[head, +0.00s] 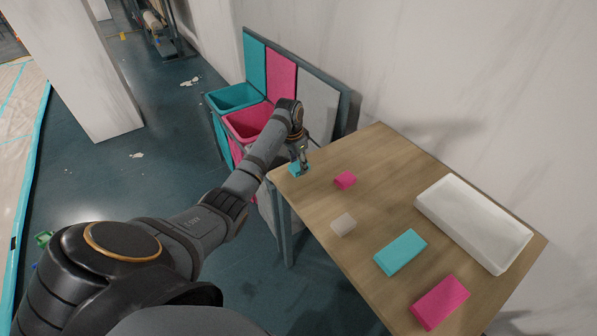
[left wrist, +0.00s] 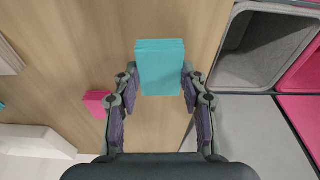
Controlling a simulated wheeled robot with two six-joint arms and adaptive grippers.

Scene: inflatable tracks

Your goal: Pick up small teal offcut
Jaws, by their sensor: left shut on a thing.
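The small teal offcut (head: 297,170) is at the far left corner of the wooden table in the head view. My left gripper (head: 301,160) is above it with its fingers on it. In the left wrist view the offcut (left wrist: 160,67) is a teal block between the two fingertips of my left gripper (left wrist: 160,80), which is shut on it. I cannot tell whether the block touches the table. My right gripper is in neither view.
On the table (head: 385,150) lie a small pink block (head: 345,180), a small white block (head: 343,224), a larger teal block (head: 400,252), a larger pink block (head: 440,302) and a white tray (head: 470,225). Teal (head: 234,97) and pink (head: 248,121) bins stand beyond the table's left end.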

